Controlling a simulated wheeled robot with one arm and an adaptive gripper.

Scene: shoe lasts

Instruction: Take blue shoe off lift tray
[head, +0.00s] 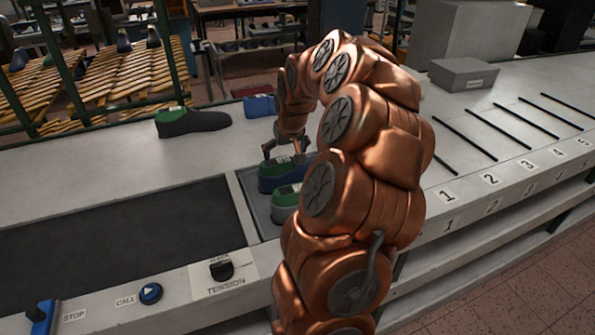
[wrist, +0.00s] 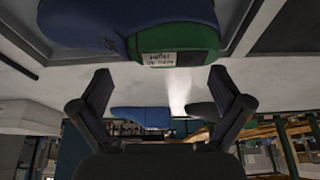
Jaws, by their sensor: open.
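The blue shoe (head: 273,184) with a green last inside lies on the grey lift tray (head: 249,204), at the end of the dark belt. My gripper (head: 285,152) is just above it, fingers pointing down, partly hidden by my arm. In the wrist view the blue shoe (wrist: 75,22) is close, with its green, labelled heel-end top near the fingers. There my gripper (wrist: 160,77) is open, with nothing between the fingertips. A second shoe, grey with a green last (head: 285,212), lies nearer on the tray, partly hidden by my arm.
A black shoe with a green last (head: 193,123) and another blue shoe (head: 259,106) stand on the counter behind the tray. Numbered slots (head: 490,140) and a grey box (head: 463,74) are at the right. The dark belt (head: 120,235) is bare.

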